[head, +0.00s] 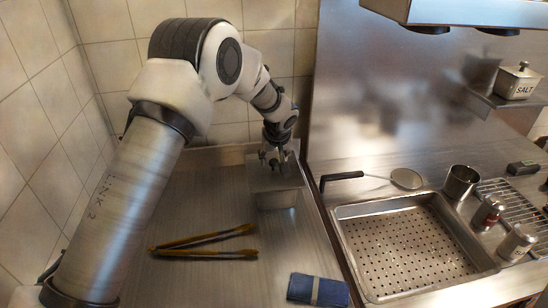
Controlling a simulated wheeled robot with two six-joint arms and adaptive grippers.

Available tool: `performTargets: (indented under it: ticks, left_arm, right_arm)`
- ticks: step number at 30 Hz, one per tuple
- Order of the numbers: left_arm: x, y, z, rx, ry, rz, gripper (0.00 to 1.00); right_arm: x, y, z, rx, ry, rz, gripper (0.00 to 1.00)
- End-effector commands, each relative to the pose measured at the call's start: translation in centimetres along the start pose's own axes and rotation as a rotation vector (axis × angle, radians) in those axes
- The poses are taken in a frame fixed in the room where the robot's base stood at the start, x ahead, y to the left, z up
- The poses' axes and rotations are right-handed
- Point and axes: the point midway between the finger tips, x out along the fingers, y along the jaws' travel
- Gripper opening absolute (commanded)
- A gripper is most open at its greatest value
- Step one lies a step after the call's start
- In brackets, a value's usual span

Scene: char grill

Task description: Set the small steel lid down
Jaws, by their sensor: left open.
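A small steel pan (279,199) stands at the back right corner of the steel counter. A flat steel surface, which looks like the small steel lid (262,181), lies over its top. The lid's edges are hard to tell from the pan. My left gripper (276,164) is directly above it with its fingers open, close to the lid's top. The gripper hides the middle of the lid, and I cannot tell whether the fingers touch it. My right gripper is out of view.
Tongs (207,240) lie open on the counter, and a folded blue cloth (318,290) lies at its front. To the right are a perforated tray (345,239), a round skimmer (407,179), a steel cup (461,183) and shakers (488,213). Tiled walls close off the back and left.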

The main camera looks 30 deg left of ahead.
Motion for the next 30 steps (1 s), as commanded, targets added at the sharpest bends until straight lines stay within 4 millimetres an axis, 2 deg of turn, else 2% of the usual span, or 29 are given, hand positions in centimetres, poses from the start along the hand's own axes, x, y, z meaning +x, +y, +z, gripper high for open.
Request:
performTargets:
  ticks: [1, 2, 6, 12, 15, 19, 30]
  left_arm:
    - [-1.4, 0.0, -0.6, 0.000, 0.001, 0.000, 0.54]
    - [-1.4, 0.1, -0.3, 0.000, 0.003, 0.002, 0.54]
    - [-4.9, 0.1, -0.3, 0.000, 0.006, 0.003, 0.54]
    - [-10.1, 0.0, -0.2, -0.001, 0.004, 0.002, 0.54]
    - [-11.6, 0.0, -0.2, 0.000, 0.002, 0.000, 0.54]
    - [-12.5, 0.0, -0.2, 0.000, 0.001, 0.001, 0.54]
    - [-12.5, 0.0, -0.2, 0.000, 0.000, 0.000, 0.54]
  right_arm:
    - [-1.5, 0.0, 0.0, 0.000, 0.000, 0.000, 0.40]
    - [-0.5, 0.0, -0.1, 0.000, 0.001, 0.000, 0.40]
    - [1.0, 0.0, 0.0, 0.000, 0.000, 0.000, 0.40]
    - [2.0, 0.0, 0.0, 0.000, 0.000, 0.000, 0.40]
    - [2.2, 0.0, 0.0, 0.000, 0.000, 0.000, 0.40]
    - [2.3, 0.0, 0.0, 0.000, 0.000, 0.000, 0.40]
    - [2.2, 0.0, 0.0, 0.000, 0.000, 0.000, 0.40]
